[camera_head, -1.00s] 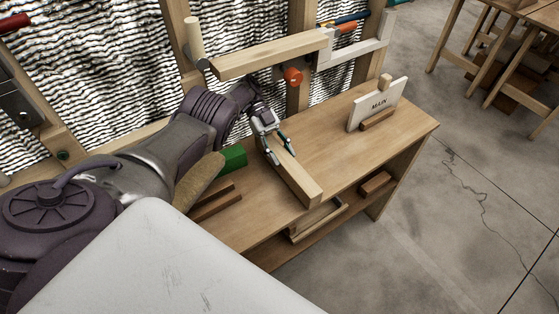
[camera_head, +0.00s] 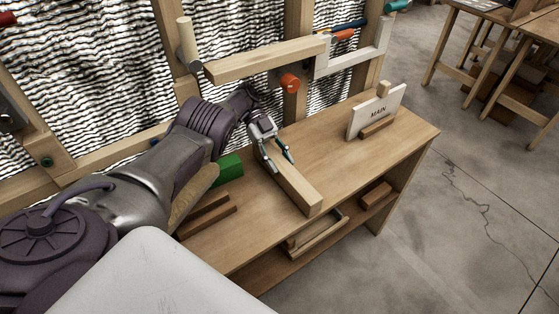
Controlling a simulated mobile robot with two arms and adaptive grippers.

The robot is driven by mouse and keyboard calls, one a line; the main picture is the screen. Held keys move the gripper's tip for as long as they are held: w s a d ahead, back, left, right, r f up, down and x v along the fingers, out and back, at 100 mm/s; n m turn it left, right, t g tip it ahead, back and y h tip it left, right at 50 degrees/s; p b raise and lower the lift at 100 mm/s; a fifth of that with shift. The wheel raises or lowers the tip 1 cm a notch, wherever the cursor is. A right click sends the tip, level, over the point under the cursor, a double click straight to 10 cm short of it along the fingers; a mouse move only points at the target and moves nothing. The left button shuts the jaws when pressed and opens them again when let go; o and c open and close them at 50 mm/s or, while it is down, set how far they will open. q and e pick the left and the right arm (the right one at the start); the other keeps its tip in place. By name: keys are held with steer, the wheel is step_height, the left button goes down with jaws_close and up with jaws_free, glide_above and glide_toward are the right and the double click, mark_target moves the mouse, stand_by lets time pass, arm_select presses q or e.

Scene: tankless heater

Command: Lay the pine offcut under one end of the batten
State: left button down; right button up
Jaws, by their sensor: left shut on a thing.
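A long pale bar, which looks like the batten (camera_head: 298,188), lies across the bench top, its near end close to the front edge. My left gripper (camera_head: 279,163) is at the bar's far end, its fingers on either side of it and shut on it. Whether that end is lifted off the bench is hard to tell. I cannot say for sure which piece is the pine offcut. Brown wood strips (camera_head: 207,215) lie on the bench to the left, partly behind my arm. My right gripper is out of view.
A green block (camera_head: 229,168) sits left of the bar. A sign marked MAIN (camera_head: 378,112) stands at the bench's right end. A wooden tray (camera_head: 318,234) and a brown block (camera_head: 376,194) are on the shelf below. The right bench top is largely clear.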

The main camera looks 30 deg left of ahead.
arm_select(q)
steer(key=shift+f, duration=0.25)
steer(key=c, duration=0.5)
jaws_free()
steer(key=shift+c, duration=0.2)
steer(key=shift+r, duration=0.15)
